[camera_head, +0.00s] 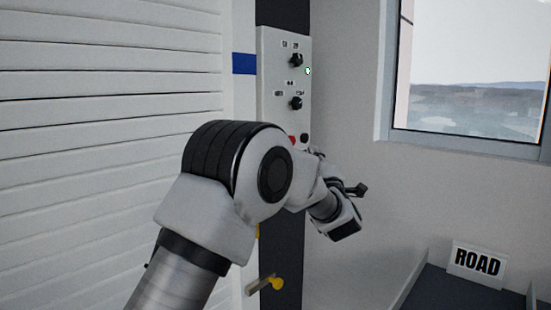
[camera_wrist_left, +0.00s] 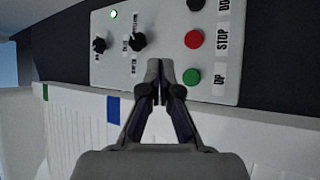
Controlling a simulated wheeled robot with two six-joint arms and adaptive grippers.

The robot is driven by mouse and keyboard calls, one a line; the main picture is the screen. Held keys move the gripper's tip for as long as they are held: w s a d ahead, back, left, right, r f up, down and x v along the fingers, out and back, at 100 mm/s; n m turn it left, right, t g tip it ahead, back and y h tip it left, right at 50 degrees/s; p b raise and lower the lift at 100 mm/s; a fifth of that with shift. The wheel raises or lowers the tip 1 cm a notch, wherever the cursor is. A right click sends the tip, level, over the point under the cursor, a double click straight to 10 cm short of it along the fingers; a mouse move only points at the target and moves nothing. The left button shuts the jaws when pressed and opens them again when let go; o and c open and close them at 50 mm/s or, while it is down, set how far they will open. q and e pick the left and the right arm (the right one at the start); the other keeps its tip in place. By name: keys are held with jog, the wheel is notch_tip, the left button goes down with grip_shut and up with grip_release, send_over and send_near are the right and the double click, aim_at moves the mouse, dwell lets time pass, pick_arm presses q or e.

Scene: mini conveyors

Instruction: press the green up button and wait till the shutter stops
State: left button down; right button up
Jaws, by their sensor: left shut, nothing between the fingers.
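The grey control panel (camera_head: 270,95) is mounted beside the white slatted shutter (camera_head: 100,95). The shutter's slats fill the left of the head view, and its bottom edge is not in view. In the left wrist view the panel appears turned sideways, with the green UP button (camera_wrist_left: 191,77), the red STOP button (camera_wrist_left: 194,39) and a black button (camera_wrist_left: 195,5). My left gripper (camera_wrist_left: 160,72) is shut and empty, its tips just left of the green button in that view. I cannot tell whether they touch the panel. In the head view my arm hides the green button.
The panel also has two black knobs (camera_head: 296,61) and a lit green lamp (camera_head: 307,71). A yellow-ended handle (camera_head: 276,283) sticks out low beside the shutter. A window (camera_head: 470,75) and a ROAD sign (camera_head: 477,265) are on the right.

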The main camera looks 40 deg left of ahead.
pick_arm(q)
jog(key=a, duration=0.8)
jog(key=shift+w+a+r+p, duration=0.15)
jog(key=shift+w+a+p, duration=0.15)
jog(key=shift+p, duration=0.1)
dwell(1.2)
jog(key=shift+a, duration=0.35)
